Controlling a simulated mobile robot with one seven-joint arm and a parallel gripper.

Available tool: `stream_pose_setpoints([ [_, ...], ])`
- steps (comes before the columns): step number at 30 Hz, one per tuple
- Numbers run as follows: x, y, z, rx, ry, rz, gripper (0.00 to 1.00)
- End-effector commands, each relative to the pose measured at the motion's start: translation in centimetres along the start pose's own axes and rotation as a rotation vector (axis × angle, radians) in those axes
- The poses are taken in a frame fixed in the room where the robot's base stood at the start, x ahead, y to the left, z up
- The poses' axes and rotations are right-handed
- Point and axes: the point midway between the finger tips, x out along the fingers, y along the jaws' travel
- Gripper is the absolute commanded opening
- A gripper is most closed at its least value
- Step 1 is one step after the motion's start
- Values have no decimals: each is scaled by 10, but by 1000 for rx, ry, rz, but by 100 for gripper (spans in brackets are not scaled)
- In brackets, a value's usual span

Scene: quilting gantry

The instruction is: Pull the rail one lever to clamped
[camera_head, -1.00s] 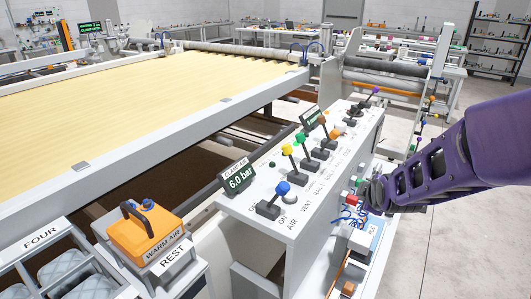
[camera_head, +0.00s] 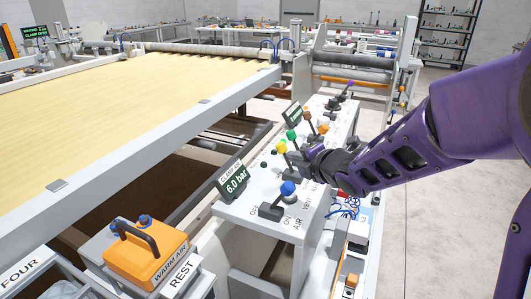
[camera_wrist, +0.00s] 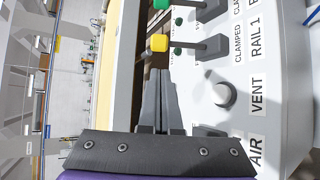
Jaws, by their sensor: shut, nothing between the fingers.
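The rail one lever has a yellow knob (camera_head: 282,147) on a dark stem and stands on the white control panel (camera_head: 248,208). In the wrist view the yellow knob (camera_wrist: 159,43) and its stem lie beside the labels "CLAMPED" and "RAIL 1" (camera_wrist: 256,40). My gripper (camera_head: 303,158) is over the panel, just right of this lever. In the wrist view its dark fingers (camera_wrist: 160,74) are shut and empty, with their tips close to the yellow knob. I cannot tell whether they touch it. The arm hides part of the panel.
A blue-knobbed AIR lever (camera_head: 288,188) stands nearer on the panel. A green-knobbed lever (camera_head: 291,134) and a brown-knobbed lever (camera_head: 307,116) stand beyond. An orange warm air unit (camera_head: 146,254) sits in front left.

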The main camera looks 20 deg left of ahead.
Motion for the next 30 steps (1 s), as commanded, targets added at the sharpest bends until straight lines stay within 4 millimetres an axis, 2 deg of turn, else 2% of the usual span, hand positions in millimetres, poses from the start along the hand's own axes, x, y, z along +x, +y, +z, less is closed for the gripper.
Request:
stream_pose_setpoints([
  [12,0,2,-2,-18,9,7,0],
  [16,6,1,-2,-17,10,7,0],
  [30,83,2,-3,-16,10,7,0],
])
